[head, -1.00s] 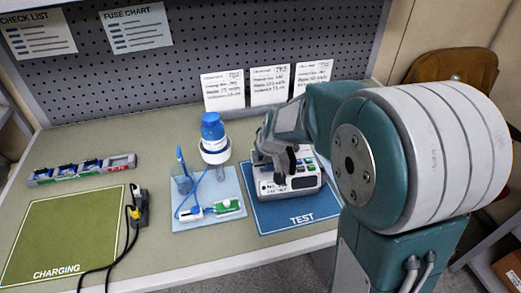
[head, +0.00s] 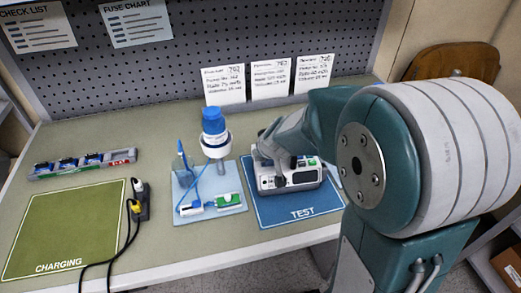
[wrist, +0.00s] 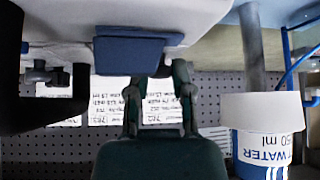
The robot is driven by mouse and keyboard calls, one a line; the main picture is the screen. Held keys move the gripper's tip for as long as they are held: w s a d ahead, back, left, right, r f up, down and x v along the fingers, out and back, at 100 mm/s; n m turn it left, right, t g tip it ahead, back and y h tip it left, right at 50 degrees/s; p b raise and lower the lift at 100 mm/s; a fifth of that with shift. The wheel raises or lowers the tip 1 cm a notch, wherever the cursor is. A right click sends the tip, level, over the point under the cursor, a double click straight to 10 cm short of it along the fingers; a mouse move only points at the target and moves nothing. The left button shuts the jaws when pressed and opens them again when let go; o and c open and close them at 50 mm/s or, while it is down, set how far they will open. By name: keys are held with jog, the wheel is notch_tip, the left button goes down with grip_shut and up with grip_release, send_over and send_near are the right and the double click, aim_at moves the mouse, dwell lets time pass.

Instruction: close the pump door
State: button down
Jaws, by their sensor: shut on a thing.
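The white and grey infusion pump (head: 288,178) stands on the blue TEST mat (head: 268,212), its front with buttons towards me. My arm reaches over it from the right. In the wrist view my gripper's (wrist: 160,75) two fingers come together at a white panel with a blue block (wrist: 135,50), which looks like the pump door. The fingers are shut on it; the exact contact is partly hidden. How far the door stands open cannot be told.
Left of the pump, a light blue tray (head: 223,207) holds a blue-capped bottle (head: 214,128) on a stand and a green and white clip. The bottle is close in the wrist view (wrist: 265,145). The green CHARGING mat (head: 65,232) is clear.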

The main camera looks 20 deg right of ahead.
jog(key=shift+f, duration=0.15)
jog(key=shift+c, duration=2.4)
grip_release()
jog(key=shift+d, duration=0.1)
jog(key=shift+r, duration=0.2)
jog(key=shift+s+r, duration=0.25)
jog(key=shift+r, duration=0.05)
jog(key=a+v, duration=0.1)
jog(key=v, duration=0.9)
jog(key=shift+s+d+r, duration=0.3)
jog(key=shift+d+r, duration=0.05)
jog(key=shift+d, duration=0.2)
